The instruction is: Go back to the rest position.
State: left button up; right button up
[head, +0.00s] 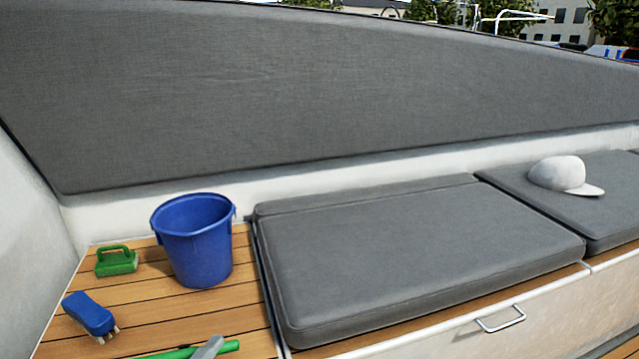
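Neither of my grippers shows in the head view. A blue bucket (194,240) stands upright on the slatted wooden surface (160,305) at the left. A green block with a loop handle (116,262) sits to its left. A blue brush (89,314) with pale bristles lies nearer the front left. A green rod-like handle with a grey part (207,348) lies at the bottom edge and is partly cut off. The inside of the bucket is mostly hidden.
A grey seat cushion (415,255) lies right of the wooden surface. A second cushion (610,190) carries a white cap (563,175). A metal handle (500,319) sticks out of the white bench front. A tall grey padded backrest (300,90) runs behind.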

pick_arm(q)
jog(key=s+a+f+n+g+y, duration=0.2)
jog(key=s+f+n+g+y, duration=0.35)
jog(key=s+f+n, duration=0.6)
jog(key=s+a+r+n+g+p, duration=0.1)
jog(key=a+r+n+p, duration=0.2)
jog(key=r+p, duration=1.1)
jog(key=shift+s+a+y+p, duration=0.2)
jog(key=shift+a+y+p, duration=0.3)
jog(key=shift+p, duration=3.55)
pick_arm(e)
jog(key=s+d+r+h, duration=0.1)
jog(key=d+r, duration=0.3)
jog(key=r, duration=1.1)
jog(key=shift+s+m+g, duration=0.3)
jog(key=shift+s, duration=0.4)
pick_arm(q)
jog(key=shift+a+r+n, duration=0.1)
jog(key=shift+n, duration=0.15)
